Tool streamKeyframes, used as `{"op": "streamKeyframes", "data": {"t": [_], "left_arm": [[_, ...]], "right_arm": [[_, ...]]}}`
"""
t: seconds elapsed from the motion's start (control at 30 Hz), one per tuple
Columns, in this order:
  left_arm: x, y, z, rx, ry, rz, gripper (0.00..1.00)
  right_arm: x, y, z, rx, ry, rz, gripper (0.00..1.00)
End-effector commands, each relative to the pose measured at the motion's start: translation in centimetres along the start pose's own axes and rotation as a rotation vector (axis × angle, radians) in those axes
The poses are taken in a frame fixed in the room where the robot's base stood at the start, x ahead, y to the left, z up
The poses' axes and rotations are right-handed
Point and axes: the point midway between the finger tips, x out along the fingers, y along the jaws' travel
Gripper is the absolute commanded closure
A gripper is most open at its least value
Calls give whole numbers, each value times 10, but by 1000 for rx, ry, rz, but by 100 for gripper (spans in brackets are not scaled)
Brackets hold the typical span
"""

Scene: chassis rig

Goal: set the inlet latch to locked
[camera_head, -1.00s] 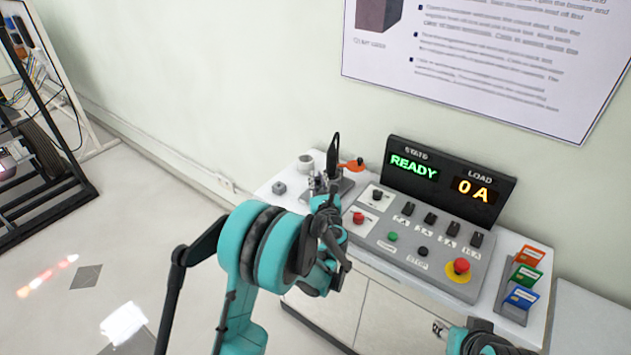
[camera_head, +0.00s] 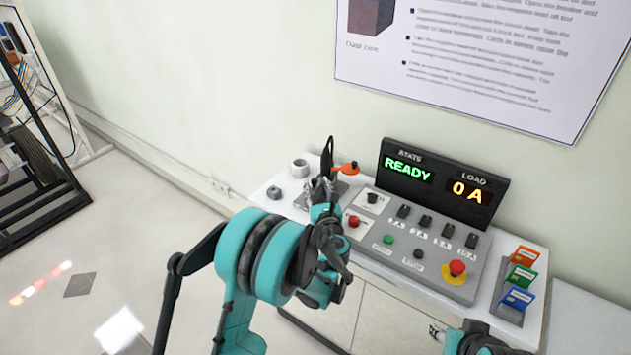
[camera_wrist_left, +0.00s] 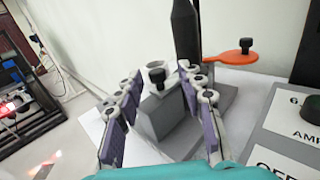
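An orange lever with a dark knob (camera_head: 347,168) sits beside a black upright handle (camera_head: 327,157) at the back left of the bench; which part is the inlet latch is not labelled in view. The wrist view shows the orange lever (camera_wrist_left: 228,55) at right, pointing right, and the black handle (camera_wrist_left: 186,35) left of it. A grey block with a black knob (camera_wrist_left: 160,110) stands between the fingers of my left gripper (camera_head: 321,188). That gripper is open, its purple-padded fingers apart on either side of the block; contact is unclear. My right gripper (camera_head: 437,331) is low at right, mostly cut off.
The control panel (camera_head: 398,222) has several switches, buttons and a red stop knob (camera_head: 457,268). Its display (camera_head: 440,183) reads READY and 0 A. Coloured cards (camera_head: 521,276) stand at right. A white ring (camera_head: 299,168) and a grey nut-like piece (camera_head: 274,192) lie at left.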

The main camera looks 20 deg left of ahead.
Motion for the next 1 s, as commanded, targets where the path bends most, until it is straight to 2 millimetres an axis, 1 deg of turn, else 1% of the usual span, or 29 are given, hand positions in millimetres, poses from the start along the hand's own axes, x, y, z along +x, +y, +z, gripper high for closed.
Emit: {"op": "streamKeyframes", "data": {"t": [0.03, 0.2, 0.3, 0.4, 0.57, 1.0], "left_arm": [[-13, -1, 0, 0, 0, -3, 61], [-51, -2, 0, 0, 0, -4, 61], [-68, -2, 0, 0, 0, -4, 61], [-80, -1, 0, 0, 0, -3, 61], [-88, -1, 0, 0, 0, -1, 61], [-88, -1, 0, -1, 0, -1, 61]], "right_arm": [[0, 0, 0, 0, 0, 0, 60], [0, 0, 0, 0, 0, 0, 60], [0, 0, 0, 0, 0, 0, 60], [0, 0, 0, 0, 0, 0, 60], [0, 0, 0, 0, 0, 0, 60], [0, 0, 0, 0, 0, 0, 60]]}}
